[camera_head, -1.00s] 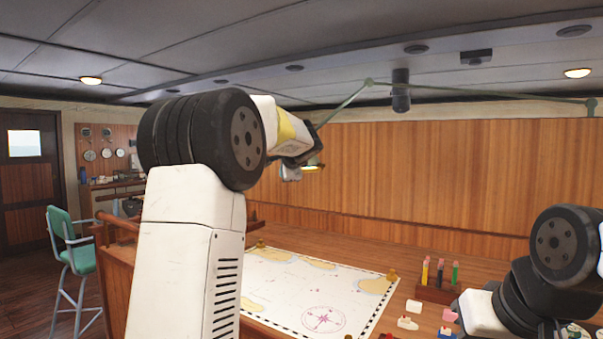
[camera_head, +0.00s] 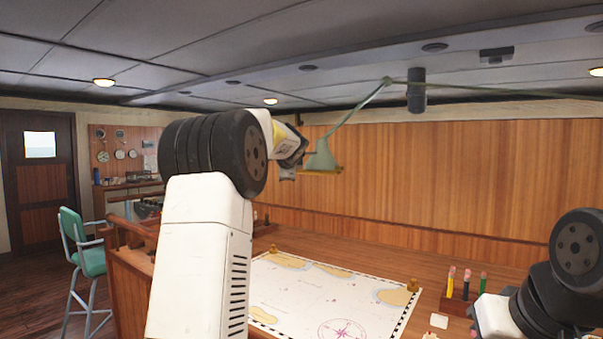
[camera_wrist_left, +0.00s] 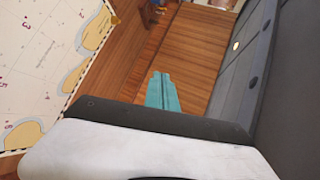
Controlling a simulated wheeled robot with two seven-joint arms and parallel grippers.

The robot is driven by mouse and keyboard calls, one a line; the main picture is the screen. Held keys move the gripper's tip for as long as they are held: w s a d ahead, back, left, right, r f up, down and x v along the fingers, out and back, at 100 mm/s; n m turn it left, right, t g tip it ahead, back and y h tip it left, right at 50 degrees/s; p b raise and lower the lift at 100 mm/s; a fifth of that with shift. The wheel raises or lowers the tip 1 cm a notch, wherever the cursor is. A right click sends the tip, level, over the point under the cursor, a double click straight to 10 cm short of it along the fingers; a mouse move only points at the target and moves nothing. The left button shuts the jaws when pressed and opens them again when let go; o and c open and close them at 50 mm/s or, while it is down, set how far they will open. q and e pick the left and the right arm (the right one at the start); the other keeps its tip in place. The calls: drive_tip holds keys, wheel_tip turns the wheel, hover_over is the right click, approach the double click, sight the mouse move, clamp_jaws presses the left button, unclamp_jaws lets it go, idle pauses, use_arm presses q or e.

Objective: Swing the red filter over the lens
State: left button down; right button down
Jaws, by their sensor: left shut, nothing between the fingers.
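A grey-green lamp (camera_head: 322,157) with a cone shade and a yellowish rim hangs from a jointed arm (camera_head: 357,108) above the chart table. Its lens is not visible from here, and I cannot make out a red filter. My left gripper (camera_head: 289,172) is just left of the shade in the head view, partly hidden by its own wrist. I cannot tell whether it touches the lamp. In the left wrist view two teal fingertips (camera_wrist_left: 163,78) appear together, shut and empty. My right arm is at the lower right; its gripper is out of view.
A sea chart (camera_head: 325,300) lies on the wooden table (camera_head: 400,262). A pen holder (camera_head: 460,303) with coloured markers stands to its right, near my right arm. A teal chair (camera_head: 82,250) stands at the far left. The space above the chart is clear.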

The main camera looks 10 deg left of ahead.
use_arm(q)
drive_tip(key=shift+w+a, duration=0.1)
drive_tip(key=shift+w, duration=0.15)
idle(0.5)
